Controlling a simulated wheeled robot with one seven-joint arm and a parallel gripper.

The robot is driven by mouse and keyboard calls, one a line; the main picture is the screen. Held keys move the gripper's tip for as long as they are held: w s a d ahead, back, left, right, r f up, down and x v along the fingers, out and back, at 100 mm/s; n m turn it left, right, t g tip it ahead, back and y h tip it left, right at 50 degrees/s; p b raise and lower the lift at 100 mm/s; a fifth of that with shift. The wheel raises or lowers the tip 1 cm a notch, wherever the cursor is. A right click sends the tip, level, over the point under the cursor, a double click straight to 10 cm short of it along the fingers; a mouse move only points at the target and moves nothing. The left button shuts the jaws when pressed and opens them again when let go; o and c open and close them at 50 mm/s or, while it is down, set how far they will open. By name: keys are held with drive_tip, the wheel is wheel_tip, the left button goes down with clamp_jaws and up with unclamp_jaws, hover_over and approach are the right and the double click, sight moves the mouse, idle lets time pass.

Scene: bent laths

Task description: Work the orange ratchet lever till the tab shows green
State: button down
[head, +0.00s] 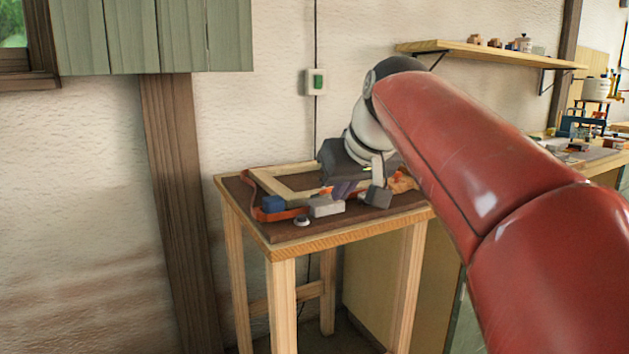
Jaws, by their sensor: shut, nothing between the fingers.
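My gripper (345,188) is over the wooden work table (300,240), pointing down among the parts there. Its fingers are small and dark in this view; they look shut and hold nothing I can see. A red-orange band (273,215) curves along the left and front of a pale wooden frame (290,187). A small orange piece (326,191) shows just left of the fingers; I cannot tell whether it is the ratchet lever or whether the fingers touch it. I cannot make out the tab or its colour.
A blue block (273,204), a pale grey block (326,207), a dark grey block (378,197) and a small round white piece (302,221) are near the table's front edge. A wall shelf (490,52) and a cluttered bench (590,152) are at right.

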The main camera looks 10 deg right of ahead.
drive_tip(key=w+d+r+n+t+y, duration=0.1)
drive_tip(key=w+d+r, duration=0.2)
drive_tip(key=w+r, duration=0.4)
drive_tip(key=shift+w+r+n+t+b, duration=0.3)
drive_tip(key=shift+w+r+b, duration=0.1)
drive_tip(key=shift+w, duration=0.25)
drive_tip(key=shift+d, duration=0.1)
hover_over(325, 192)
drive_tip(key=w+d, duration=0.1)
drive_tip(key=w, duration=0.1)
wheel_tip(325, 192, down, 6)
drive_tip(key=shift+f+b, duration=0.1)
drive_tip(key=shift+b, duration=0.35)
drive_tip(key=f, duration=0.1)
drive_tip(key=f+b, duration=0.1)
drive_tip(key=s+f+b, duration=0.1)
drive_tip(key=shift+d, duration=0.25)
drive_tip(key=shift+s+f, duration=0.2)
drive_tip(key=shift+f, duration=0.25)
drive_tip(key=shift+b, duration=0.3)
